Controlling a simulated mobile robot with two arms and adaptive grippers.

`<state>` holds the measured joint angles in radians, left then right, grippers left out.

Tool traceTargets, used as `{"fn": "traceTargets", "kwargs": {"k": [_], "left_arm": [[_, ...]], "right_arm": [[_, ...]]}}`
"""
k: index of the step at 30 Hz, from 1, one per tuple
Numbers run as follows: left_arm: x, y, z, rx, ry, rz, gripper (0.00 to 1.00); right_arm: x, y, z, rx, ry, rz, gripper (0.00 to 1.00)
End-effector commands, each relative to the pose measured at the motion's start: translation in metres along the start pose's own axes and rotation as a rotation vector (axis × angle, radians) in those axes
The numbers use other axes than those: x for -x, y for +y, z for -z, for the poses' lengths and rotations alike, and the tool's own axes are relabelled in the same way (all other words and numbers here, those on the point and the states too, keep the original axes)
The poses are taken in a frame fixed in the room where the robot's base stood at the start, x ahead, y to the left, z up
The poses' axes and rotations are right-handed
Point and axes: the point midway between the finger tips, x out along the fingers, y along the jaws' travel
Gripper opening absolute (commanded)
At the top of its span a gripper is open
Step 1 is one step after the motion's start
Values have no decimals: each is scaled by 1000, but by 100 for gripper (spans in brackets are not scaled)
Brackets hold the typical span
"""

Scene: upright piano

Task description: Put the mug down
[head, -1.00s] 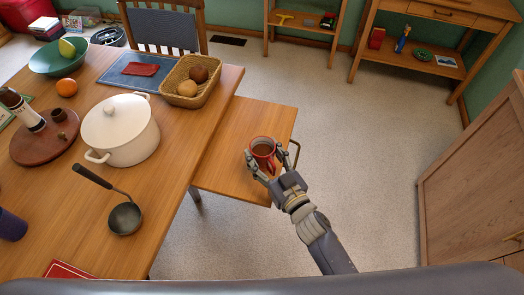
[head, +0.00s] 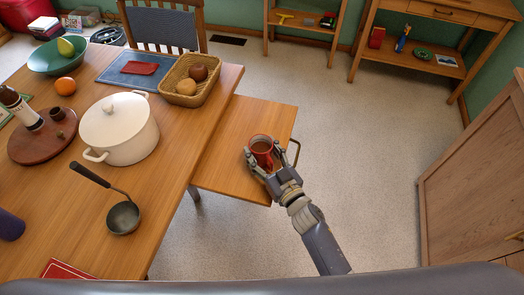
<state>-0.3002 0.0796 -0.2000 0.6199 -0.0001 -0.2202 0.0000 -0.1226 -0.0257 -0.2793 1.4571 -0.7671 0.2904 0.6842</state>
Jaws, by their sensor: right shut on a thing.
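A red mug (head: 261,146) with brown liquid inside is upright at the right side of a low wooden surface (head: 225,165) that sticks out beside the table. My right gripper (head: 263,165) is shut on the mug, one finger on each side, reaching from the lower right. I cannot tell from this angle whether the mug's base touches the surface. My left gripper is not in view.
The wooden table (head: 165,215) on the left holds a white pot (head: 118,128), a ladle (head: 122,215), a basket (head: 190,82) and a green bowl (head: 58,57). The low surface's left part is clear.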

Motion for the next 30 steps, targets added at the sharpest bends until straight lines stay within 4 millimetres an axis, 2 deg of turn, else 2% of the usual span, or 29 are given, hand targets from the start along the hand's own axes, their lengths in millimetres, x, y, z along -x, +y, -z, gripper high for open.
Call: {"fn": "traceTargets", "kwargs": {"k": [1, 2, 4, 17, 23, 30], "left_arm": [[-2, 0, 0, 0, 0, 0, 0], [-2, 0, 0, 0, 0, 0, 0], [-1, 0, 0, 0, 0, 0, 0], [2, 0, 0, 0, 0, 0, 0], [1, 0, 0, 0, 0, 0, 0], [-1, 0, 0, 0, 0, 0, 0]], "right_arm": [[0, 0, -2, 0, 3, 1, 19], [0, 0, -2, 1, -1, 1, 60], [0, 0, -2, 0, -1, 0, 75], [0, 0, 2, 0, 0, 0, 75], [28, 0, -1, 0, -4, 0, 75], [77, 0, -1, 0, -5, 0, 75]]}}
